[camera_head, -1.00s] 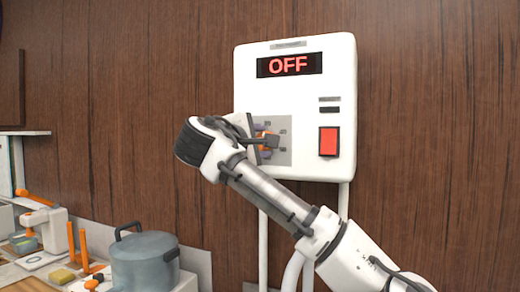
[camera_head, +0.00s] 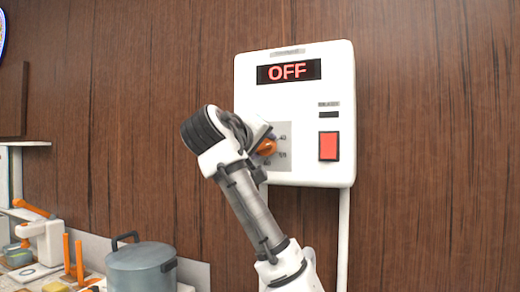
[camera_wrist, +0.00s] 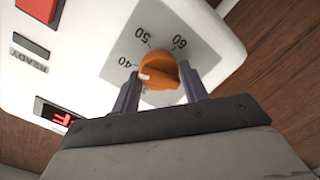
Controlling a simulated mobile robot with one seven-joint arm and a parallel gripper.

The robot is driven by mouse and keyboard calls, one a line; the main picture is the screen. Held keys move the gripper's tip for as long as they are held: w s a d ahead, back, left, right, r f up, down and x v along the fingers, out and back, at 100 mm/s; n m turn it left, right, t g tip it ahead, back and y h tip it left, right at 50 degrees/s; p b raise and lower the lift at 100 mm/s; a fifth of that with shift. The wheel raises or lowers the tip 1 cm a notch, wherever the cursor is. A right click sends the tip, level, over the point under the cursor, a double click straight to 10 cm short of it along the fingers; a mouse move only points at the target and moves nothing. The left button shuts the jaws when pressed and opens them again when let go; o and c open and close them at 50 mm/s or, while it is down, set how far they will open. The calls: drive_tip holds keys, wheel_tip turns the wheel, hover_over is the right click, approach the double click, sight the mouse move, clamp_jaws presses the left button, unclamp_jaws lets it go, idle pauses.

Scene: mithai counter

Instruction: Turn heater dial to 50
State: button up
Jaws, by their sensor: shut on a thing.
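The white heater box (camera_head: 340,100) hangs on the wall, and its red display (camera_head: 288,72) reads OFF. The orange dial (camera_head: 266,147) sits on a grey plate (camera_head: 284,133) at the box's lower left. In the wrist view the dial (camera_wrist: 160,73) has a white mark at its left end, pointing near the 40 label. The labels 50 and 60 are also readable there. My gripper (camera_wrist: 160,88) is shut on the dial, one finger on each side. In the head view my gripper (camera_head: 263,143) is mostly hidden behind my wrist.
A red switch (camera_head: 328,146) is on the box's right side, below a READY label and a dark indicator. White pipes run down below the box. A grey pot (camera_head: 142,270) and a counter with several items stand at lower left.

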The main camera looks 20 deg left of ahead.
drive_tip(key=m+y, duration=0.1)
drive_tip(key=m, duration=0.7)
drive_tip(key=shift+d+b, duration=0.2)
drive_tip(key=shift+b, duration=0.1)
idle(0.3)
drive_tip(key=o, duration=0.9)
drive_tip(key=shift+o, duration=0.2)
drive_tip(key=shift+s, duration=0.1)
drive_tip(key=s+r+b, duration=0.1)
drive_tip(key=s+b, duration=0.3)
drive_tip(key=s, duration=0.9)
drive_tip(key=shift+s+d+r+b, duration=0.15)
drive_tip(key=shift+s+b, duration=0.2)
